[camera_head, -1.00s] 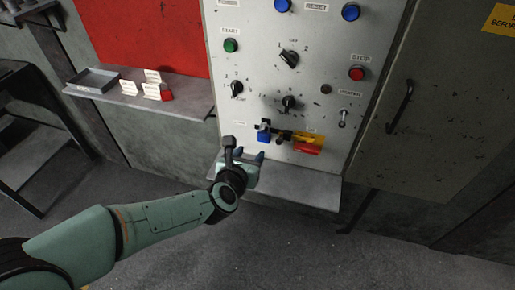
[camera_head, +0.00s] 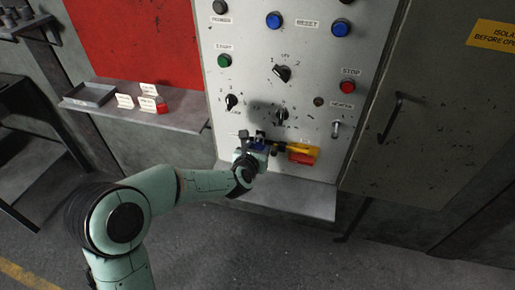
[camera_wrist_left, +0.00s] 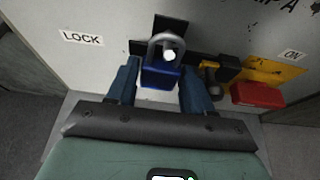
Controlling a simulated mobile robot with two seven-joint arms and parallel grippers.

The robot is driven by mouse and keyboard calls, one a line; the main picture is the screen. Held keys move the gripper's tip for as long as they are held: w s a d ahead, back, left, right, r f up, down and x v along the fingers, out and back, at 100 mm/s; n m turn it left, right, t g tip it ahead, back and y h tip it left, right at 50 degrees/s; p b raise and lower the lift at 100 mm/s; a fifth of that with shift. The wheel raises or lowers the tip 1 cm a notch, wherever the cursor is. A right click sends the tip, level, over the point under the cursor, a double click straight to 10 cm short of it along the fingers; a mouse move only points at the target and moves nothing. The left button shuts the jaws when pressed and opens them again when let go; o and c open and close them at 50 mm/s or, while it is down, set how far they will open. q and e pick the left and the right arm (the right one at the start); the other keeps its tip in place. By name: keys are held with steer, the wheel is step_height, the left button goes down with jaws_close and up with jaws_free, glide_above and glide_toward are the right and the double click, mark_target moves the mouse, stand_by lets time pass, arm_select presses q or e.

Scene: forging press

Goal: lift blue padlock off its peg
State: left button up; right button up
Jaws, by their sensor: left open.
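The blue padlock (camera_wrist_left: 160,74) hangs by its grey shackle on a bright round peg (camera_wrist_left: 169,55) in front of a black plate on the panel, in the left wrist view. In the head view the padlock (camera_head: 258,145) is small and partly hidden by my gripper. My left gripper (camera_wrist_left: 158,84) is open, with one blue finger on each side of the padlock body. I cannot tell whether the fingers touch it. My right gripper is not in view.
A red and yellow switch handle (camera_wrist_left: 258,94) is just right of the padlock, with a dark bracket between. A grey ledge (camera_head: 300,196) is below the panel. A side shelf (camera_head: 185,118) at left holds a tray, white cards and a red padlock. Knobs and buttons are above.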

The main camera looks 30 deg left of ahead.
mark_target(258, 148)
arm_select(q)
steer(key=c, duration=0.8)
steer(key=shift+o, duration=0.2)
steer(key=shift+r, duration=0.75)
steer(key=shift+s+d+b, duration=0.2)
steer(key=shift+s+b, duration=0.2)
steer(key=shift+s, duration=0.3)
steer(key=shift+s+d+b, duration=0.15)
steer(key=shift+s+b, duration=0.25)
steer(key=shift+s, duration=0.25)
steer(key=shift+s+d+b, duration=0.15)
steer(key=shift+s+b, duration=0.2)
steer(key=shift+s, duration=0.3)
steer(key=shift+s+d+b, duration=0.15)
steer(key=shift+s+b, duration=0.2)
steer(key=shift+s, duration=0.3)
